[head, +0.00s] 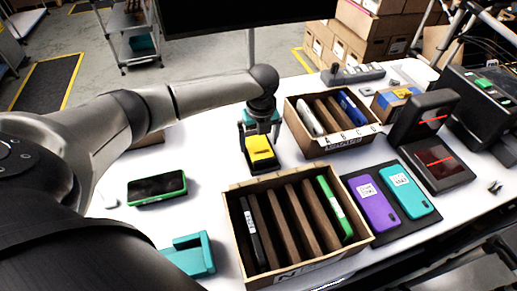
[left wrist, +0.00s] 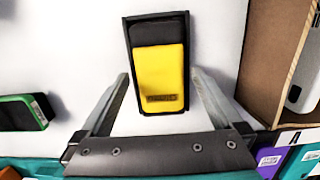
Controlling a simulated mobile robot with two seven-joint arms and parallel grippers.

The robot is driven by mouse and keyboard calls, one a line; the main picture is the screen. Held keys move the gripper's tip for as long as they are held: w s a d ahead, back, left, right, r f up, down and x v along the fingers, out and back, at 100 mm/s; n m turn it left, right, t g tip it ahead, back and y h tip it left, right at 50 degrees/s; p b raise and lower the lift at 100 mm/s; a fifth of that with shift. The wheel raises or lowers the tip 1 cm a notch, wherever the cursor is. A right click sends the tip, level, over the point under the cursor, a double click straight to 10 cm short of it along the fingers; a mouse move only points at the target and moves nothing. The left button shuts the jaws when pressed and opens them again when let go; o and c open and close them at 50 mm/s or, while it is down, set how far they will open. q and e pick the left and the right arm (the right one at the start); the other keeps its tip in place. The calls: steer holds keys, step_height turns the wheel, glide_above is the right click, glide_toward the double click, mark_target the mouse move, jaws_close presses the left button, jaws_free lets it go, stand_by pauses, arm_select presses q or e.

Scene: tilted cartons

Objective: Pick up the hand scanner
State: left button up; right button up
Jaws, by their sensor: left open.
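The hand scanner, a yellow and black block (head: 261,150), lies on the white table left of the rear carton. It also shows in the left wrist view, with a yellow body (left wrist: 161,75) and a black end at the top. My left gripper (head: 259,133) is over it, pointing down and open. In the left wrist view the two fingers of my left gripper (left wrist: 160,76) stand apart on either side of the yellow body's lower part, with gaps on both sides. I cannot tell how far above the table the fingertips are. My right gripper is not in view.
A divided carton (head: 235,222) with phones stands in front, and a smaller carton (head: 329,150) stands close on the right. A green-edged phone (head: 157,187) lies left, a teal holder (head: 190,256) in front. Purple (head: 373,203) and teal (head: 409,195) phones lie on a dark mat.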

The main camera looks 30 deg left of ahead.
arm_select(q)
steer(key=shift+f, duration=0.3)
steer(key=shift+c, duration=0.4)
steer(key=shift+r, duration=0.1)
steer(key=c, duration=1)
steer(key=shift+o, duration=0.2)
steer(key=shift+r, duration=0.1)
